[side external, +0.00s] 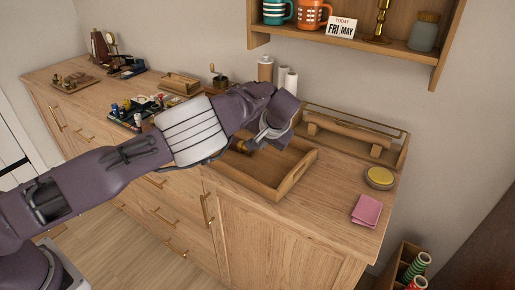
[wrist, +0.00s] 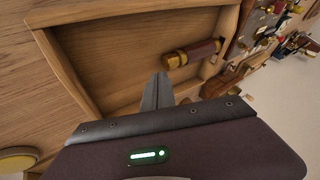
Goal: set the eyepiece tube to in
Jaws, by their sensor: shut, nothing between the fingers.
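A small spyglass (wrist: 202,52) with a dark red-brown barrel and brass ends lies in a shallow wooden tray (wrist: 85,20) in the wrist view. A wide brass section (wrist: 177,60) is at its left end and a narrow brass band at its right end. I cannot tell which end is the eyepiece tube or how far it is drawn out. In the side view a bit of its brass (side external: 242,147) shows beside my gripper (side external: 260,143). In the wrist view my gripper (wrist: 161,76) is shut and empty, its tips just below the brass section, apparently apart from it.
A yellow-topped round tin (side external: 380,178) and pink cloths (side external: 367,210) lie to the right. Several small items (side external: 138,110) crowd the left. The countertop in front right is clear.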

